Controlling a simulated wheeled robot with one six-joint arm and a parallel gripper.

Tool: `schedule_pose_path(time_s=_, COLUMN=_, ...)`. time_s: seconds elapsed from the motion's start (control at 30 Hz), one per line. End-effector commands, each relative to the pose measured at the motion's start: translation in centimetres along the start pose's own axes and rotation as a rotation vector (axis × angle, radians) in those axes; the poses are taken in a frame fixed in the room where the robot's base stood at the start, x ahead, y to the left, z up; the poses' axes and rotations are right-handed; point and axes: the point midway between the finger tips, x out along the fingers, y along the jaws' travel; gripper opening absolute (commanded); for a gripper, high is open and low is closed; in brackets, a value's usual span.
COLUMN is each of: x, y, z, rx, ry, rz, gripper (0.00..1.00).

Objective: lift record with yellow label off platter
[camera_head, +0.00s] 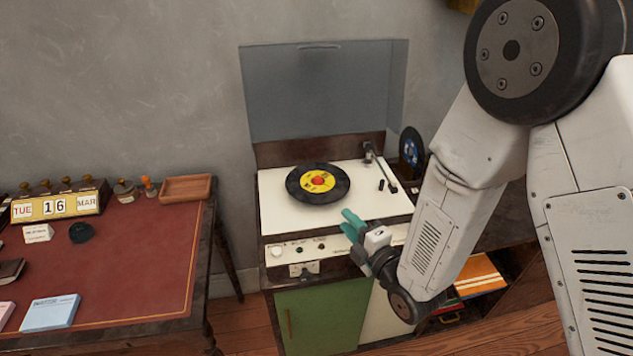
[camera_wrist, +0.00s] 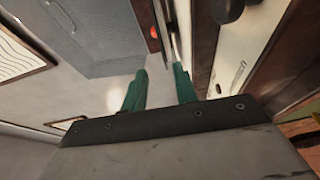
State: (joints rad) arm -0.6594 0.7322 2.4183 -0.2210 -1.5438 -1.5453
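The record with the yellow label (camera_head: 300,190) lies flat on the platter of the record player (camera_head: 385,207) in the head view. It is black, with a red centre on the label. The record hides the platter beneath it. My gripper (camera_head: 351,221) has green fingers and is in front and to the right of the record, near the player's front edge. In the wrist view my gripper (camera_wrist: 160,74) has its fingers apart with nothing between them. A thin edge-on strip and a small red spot show just beyond the fingertips there.
The tonearm (camera_head: 381,168) stands to the right of the record. A raised clear lid (camera_head: 315,95) is behind it. Another record with a blue label (camera_head: 411,150) stands upright at the right. A red-topped desk (camera_head: 130,262) with small items is at the left.

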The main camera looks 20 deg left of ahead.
Motion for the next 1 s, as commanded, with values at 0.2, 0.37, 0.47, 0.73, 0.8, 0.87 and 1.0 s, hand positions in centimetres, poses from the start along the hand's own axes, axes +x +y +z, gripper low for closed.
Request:
schedule_pose_path(time_s=0.2, x=1.1, y=-0.4, z=-1.1, rx=-0.032, ry=0.021, rz=0.039, gripper=0.29)
schedule_pose_path(time_s=0.37, x=2.9, y=-0.4, z=-1.2, rx=-0.029, ry=0.020, rz=0.038, gripper=0.29)
schedule_pose_path(time_s=0.47, x=4.2, y=-0.5, z=-1.6, rx=-0.029, ry=0.022, rz=0.037, gripper=0.29)
schedule_pose_path(time_s=0.73, x=7.5, y=-0.5, z=-1.8, rx=-0.029, ry=0.020, rz=0.036, gripper=0.29)
schedule_pose_path(time_s=0.8, x=7.7, y=-0.5, z=-1.8, rx=-0.028, ry=0.019, rz=0.036, gripper=0.29)
schedule_pose_path(time_s=0.87, x=7.7, y=-0.5, z=-1.8, rx=-0.028, ry=0.019, rz=0.035, gripper=0.29)
schedule_pose_path(time_s=1.0, x=7.7, y=-0.5, z=-1.8, rx=-0.028, ry=0.019, rz=0.035, gripper=0.24)
